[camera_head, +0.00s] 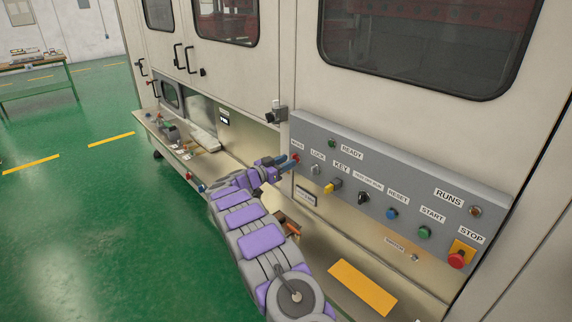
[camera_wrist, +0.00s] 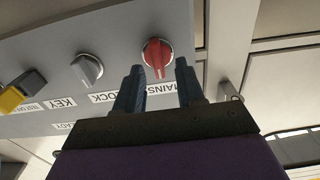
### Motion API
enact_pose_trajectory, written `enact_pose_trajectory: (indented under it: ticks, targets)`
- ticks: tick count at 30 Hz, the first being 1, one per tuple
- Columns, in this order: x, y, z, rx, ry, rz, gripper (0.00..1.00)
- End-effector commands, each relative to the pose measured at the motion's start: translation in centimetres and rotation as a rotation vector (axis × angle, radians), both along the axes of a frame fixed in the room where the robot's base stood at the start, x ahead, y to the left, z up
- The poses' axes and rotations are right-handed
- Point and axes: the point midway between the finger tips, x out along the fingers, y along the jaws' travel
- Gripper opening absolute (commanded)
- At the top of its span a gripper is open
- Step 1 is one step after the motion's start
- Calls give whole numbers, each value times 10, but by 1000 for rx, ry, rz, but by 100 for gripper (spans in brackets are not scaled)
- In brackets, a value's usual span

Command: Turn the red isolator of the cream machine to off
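The red isolator (camera_wrist: 158,58) is a round red knob with a raised grip bar, next to the MAINS label (camera_wrist: 167,89) on the grey control panel. In the wrist view the bar runs nearly upright in the picture. My gripper (camera_wrist: 159,70) is open, its two dark fingers either side of the knob's line and pointing at it. I cannot tell whether they touch it. In the head view my gripper (camera_head: 288,162) reaches the left end of the grey panel (camera_head: 380,160) on the cream machine (camera_head: 300,60) and largely hides the isolator.
Next to the isolator are the silver LOCK knob (camera_wrist: 88,68) and the yellow KEY switch (camera_wrist: 14,97). Farther right in the head view are a blue RESET button (camera_head: 391,214), a green START button (camera_head: 424,232) and a red STOP button (camera_head: 457,259). A ledge (camera_head: 180,160) runs below.

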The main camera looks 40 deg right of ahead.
Motion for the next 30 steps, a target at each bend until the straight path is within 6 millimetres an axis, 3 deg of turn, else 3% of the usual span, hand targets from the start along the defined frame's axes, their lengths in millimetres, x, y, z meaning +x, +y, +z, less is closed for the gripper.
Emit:
enact_pose_trajectory:
  ticks: [4,13,24,30]
  targets:
    - [0,-9,-1,0,1,-1,38]
    - [1,-2,2,-6,2,1,37]
    - [1,-9,-1,0,1,0,2]
    - [1,-9,-2,0,3,0,0]
